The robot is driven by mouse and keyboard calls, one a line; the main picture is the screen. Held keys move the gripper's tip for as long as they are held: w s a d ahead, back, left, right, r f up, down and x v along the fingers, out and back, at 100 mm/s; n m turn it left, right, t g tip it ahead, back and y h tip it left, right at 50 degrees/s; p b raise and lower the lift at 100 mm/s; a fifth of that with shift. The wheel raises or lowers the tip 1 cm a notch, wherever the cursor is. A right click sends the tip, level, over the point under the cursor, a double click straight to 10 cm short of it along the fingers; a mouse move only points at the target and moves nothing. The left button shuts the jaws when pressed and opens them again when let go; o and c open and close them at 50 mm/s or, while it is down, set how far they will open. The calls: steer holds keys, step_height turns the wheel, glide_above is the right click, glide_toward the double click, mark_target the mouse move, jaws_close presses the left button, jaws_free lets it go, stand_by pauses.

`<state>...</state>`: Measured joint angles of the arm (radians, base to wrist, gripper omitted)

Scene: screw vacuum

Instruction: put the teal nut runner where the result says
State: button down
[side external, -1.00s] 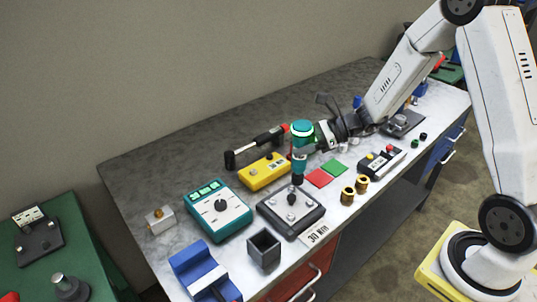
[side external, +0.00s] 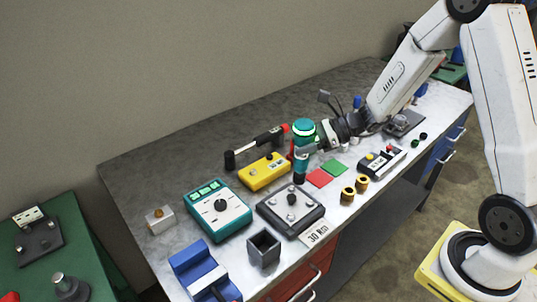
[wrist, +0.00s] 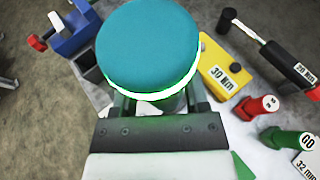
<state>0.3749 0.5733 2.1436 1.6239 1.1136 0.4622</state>
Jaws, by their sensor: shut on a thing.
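My gripper (side external: 310,149) is shut on the teal nut runner (side external: 304,132) and holds it upright above the bench. In the wrist view the runner's round teal top (wrist: 148,45) fills the upper middle, with a lit green band around its lower edge. In the side view its dark lower end is close behind the dark plate with several studs (side external: 272,218); whether it touches anything is unclear. A red pad (side external: 319,178) and a green pad (side external: 335,166) lie just right of it. The jaws are mostly hidden behind the runner.
A yellow box (side external: 264,172), a teal device (side external: 218,210) and a torque wrench (side external: 257,145) stand left of the runner. A grey open bin (side external: 264,250) and blue vise (side external: 196,266) are at the front. Brass sockets (side external: 354,190) stand right.

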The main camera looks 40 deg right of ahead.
mark_target(304, 122)
step_height(304, 122, up, 9)
steer(key=shift+r, duration=0.1)
steer(key=s+a+n+g+y, duration=0.1)
steer(key=s+a+n+g, duration=0.25)
steer(key=a, duration=0.55)
steer(key=s+a+n+g+y, duration=0.2)
steer(key=s+a+g, duration=0.15)
steer(key=a, duration=0.65)
steer(key=shift+t, duration=0.5)
steer(key=shift+s+f, duration=0.2)
steer(key=shift+f, duration=1.2)
steer(key=shift+s+f, duration=0.2)
steer(key=shift+f, duration=1.25)
steer(key=shift+f, duration=2.8)
